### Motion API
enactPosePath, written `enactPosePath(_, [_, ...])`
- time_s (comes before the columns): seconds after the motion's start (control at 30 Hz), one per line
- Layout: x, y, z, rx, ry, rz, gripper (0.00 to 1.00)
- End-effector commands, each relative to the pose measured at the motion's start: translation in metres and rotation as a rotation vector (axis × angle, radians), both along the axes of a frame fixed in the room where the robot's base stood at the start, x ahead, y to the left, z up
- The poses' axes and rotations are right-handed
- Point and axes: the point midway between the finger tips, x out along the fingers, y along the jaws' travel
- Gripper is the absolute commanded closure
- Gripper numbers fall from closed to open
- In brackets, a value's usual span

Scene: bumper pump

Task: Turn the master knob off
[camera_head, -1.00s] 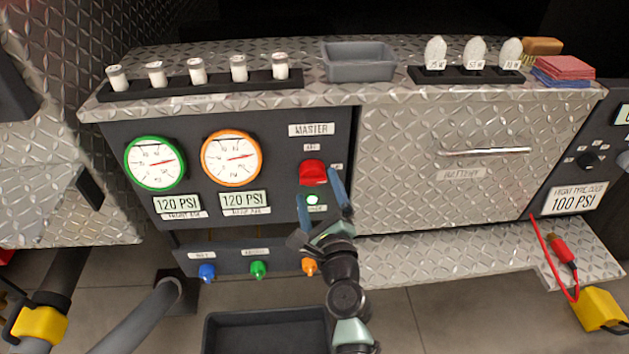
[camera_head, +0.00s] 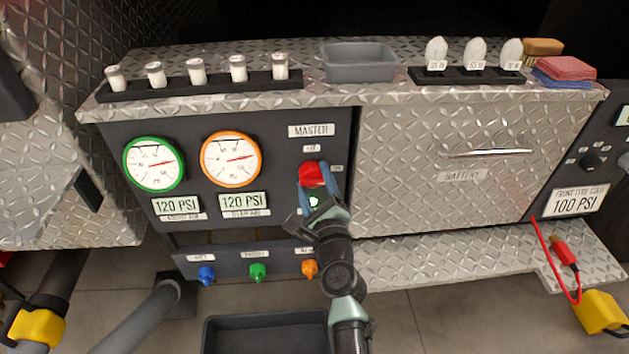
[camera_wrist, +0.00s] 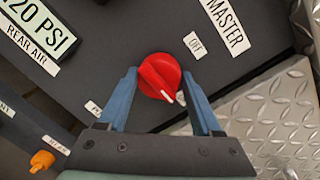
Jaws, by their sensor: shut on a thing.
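The red master knob (camera_head: 311,173) is on the dark panel under the MASTER label (camera_head: 311,131). In the wrist view the red knob (camera_wrist: 160,76) lies between the two blue fingers of my gripper (camera_wrist: 159,74), which is shut on it. Its white pointer faces lower right, toward a small label partly hidden by the knob and finger. The OFF label (camera_wrist: 195,45) is at the knob's upper right there, away from the pointer. In the head view my gripper (camera_head: 315,179) reaches up to the knob from below.
Two gauges, green-rimmed (camera_head: 153,163) and orange-rimmed (camera_head: 231,158), are left of the knob. Blue (camera_head: 207,274), green (camera_head: 258,272) and orange (camera_head: 309,268) knobs sit on a lower panel. The metal battery drawer (camera_head: 450,165) is to the right.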

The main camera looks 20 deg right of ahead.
Motion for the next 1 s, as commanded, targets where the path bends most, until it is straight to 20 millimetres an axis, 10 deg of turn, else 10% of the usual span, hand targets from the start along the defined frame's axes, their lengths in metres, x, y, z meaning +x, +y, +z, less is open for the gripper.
enactPosePath(0.17, [-0.0002, 0.0001, -0.0004, 0.0, 0.001, 0.001, 0.89])
enactPosePath(1.0, [0.0002, 0.0019, 0.0015, -0.451, 0.131, 0.001, 0.89])
